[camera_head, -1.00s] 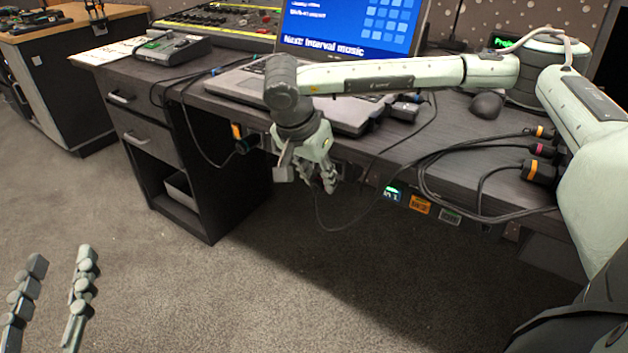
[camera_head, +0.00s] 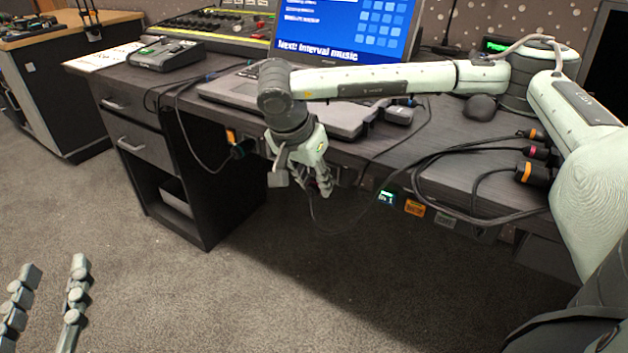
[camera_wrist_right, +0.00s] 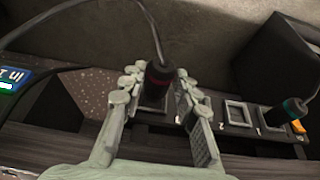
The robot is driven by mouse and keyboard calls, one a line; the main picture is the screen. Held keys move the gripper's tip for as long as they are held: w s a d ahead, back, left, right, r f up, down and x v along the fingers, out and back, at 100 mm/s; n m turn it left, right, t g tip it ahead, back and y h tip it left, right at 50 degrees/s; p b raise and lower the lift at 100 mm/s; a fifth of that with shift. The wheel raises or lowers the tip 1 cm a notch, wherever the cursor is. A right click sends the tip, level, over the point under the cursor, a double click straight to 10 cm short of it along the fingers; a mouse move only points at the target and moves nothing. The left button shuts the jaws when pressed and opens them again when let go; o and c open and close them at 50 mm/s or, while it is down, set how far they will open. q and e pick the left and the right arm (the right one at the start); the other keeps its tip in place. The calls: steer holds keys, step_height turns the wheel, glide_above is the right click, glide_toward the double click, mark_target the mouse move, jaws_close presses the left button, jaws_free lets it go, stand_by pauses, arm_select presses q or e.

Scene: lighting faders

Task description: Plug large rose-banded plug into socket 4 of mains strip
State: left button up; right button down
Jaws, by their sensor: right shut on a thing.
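My right gripper (camera_head: 318,185) is at the desk's front edge, over the mains strip; it also shows in the right wrist view (camera_wrist_right: 155,93). Its fingers are shut on the black plug with a rose band (camera_wrist_right: 158,70), whose cable rises from its back. The plug stands over a socket of the mains strip (camera_wrist_right: 235,128); I cannot tell whether it is seated. My left gripper (camera_head: 48,283) is open and empty, low at the left over the floor.
A teal-banded plug (camera_wrist_right: 291,108) sits at the strip's far end in the wrist view. Several plugs with orange bands (camera_head: 532,174) and a pink band (camera_head: 538,152) lie on the desk (camera_head: 460,180). A laptop (camera_head: 345,30) stands behind my right arm. Loose cables cross the desk edge.

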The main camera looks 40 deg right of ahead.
steer(key=shift+w+d, duration=0.2)
steer(key=shift+d, duration=0.2)
